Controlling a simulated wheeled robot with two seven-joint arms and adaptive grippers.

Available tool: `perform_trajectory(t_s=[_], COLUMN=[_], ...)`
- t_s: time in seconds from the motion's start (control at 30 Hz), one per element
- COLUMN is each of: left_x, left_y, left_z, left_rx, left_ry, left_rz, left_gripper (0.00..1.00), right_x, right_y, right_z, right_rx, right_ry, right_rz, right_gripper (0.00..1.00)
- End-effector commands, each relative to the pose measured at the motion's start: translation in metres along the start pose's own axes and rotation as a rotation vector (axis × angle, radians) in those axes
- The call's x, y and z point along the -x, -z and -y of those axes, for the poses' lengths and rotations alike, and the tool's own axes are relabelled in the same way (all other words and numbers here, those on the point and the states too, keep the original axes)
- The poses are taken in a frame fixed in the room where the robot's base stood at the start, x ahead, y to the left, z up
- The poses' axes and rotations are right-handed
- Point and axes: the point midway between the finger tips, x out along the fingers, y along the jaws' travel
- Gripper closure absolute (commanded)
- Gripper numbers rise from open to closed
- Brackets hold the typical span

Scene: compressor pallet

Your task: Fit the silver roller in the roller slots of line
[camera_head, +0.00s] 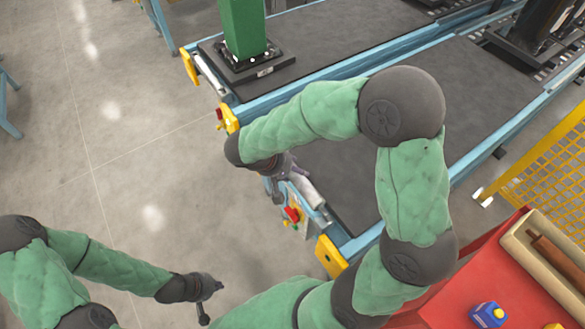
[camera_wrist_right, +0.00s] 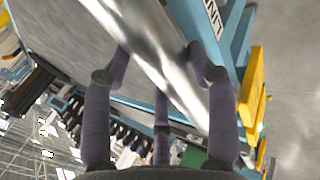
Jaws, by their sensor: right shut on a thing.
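The silver roller (camera_wrist_right: 165,62) runs diagonally between the fingers of my right gripper (camera_wrist_right: 160,70), which is shut on it. In the head view the silver roller (camera_head: 308,192) shows at the near end of the line (camera_head: 345,185), beside the blue frame. My right gripper (camera_head: 283,170) is over that end, partly hidden by my own arm. I cannot tell whether the roller's ends sit in the slots, which are hidden. My left gripper (camera_head: 211,303) is open and empty above the floor at the lower left.
A yellow bracket (camera_head: 330,256) and a red button (camera_head: 292,214) are on the line's end. A neighbouring line carries a green column (camera_head: 243,28) and has its own end roller (camera_head: 211,74). A red table (camera_head: 470,275) stands at lower right.

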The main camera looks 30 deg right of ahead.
Motion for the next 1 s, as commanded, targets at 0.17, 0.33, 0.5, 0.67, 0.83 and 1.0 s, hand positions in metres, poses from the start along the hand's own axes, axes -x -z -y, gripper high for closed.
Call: perform_trajectory(t_s=[0.17,0.33,0.5,0.67,0.83,1.0], left_x=[-0.0018,-0.0029,-0.0026,-0.0038,-0.0067,-0.0096], left_y=[0.0001,0.0001,0.0001,0.0001,0.0003,0.0004], left_z=[0.0006,0.001,0.0009,0.0013,0.0024,0.0034], left_rx=[0.0,0.0,0.0,0.0,0.0,0.0], left_ry=[0.0,0.0,0.0,0.0,0.0,0.0], left_rz=[0.0,0.0,0.0,0.0,0.0,0.0], left_gripper=[1.0,1.0,1.0,1.0,1.0,1.0], right_x=[0.0002,0.0005,0.0006,-0.0006,-0.0036,-0.0065], right_y=[0.0006,0.0006,0.0005,0.0005,0.0005,0.0004], right_z=[-0.0004,-0.0005,-0.0006,0.0002,0.0021,0.004], right_rx=[-0.002,-0.002,-0.001,-0.001,-0.001,-0.002], right_ry=[-0.001,-0.001,-0.001,-0.001,-0.001,-0.001], right_rz=[-0.002,-0.002,-0.002,-0.001,-0.001,-0.001], right_gripper=[1.0,1.0,1.0,1.0,1.0,1.0])
